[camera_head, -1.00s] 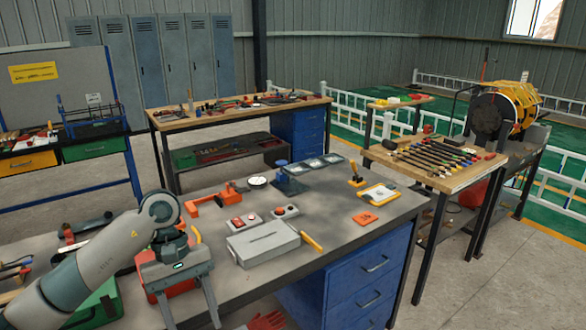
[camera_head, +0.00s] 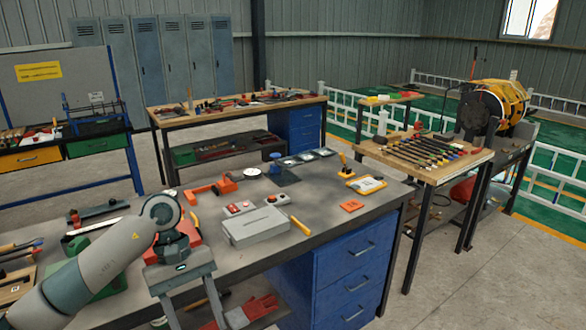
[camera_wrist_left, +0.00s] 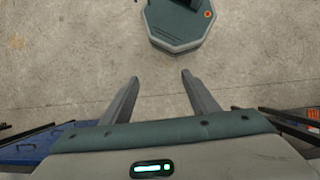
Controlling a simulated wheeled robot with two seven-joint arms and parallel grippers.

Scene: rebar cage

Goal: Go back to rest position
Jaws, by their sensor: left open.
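My left gripper (camera_head: 190,306) comes in from the left in the head view and points down near the front edge of the workbench (camera_head: 330,185). Its two fingers are apart with nothing between them. In the left wrist view the open fingers (camera_wrist_left: 156,85) hang over bare concrete floor (camera_wrist_left: 60,60). My own base shows at the top of that view. My right gripper is in neither view.
The workbench carries a grey box (camera_head: 255,226), an orange clamp-like tool (camera_head: 212,188), a yellow-edged device (camera_head: 366,184) and an orange card (camera_head: 351,205). Blue drawers (camera_head: 350,270) stand under it. A wooden tool table (camera_head: 450,172) is at the right. Open floor lies at front right.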

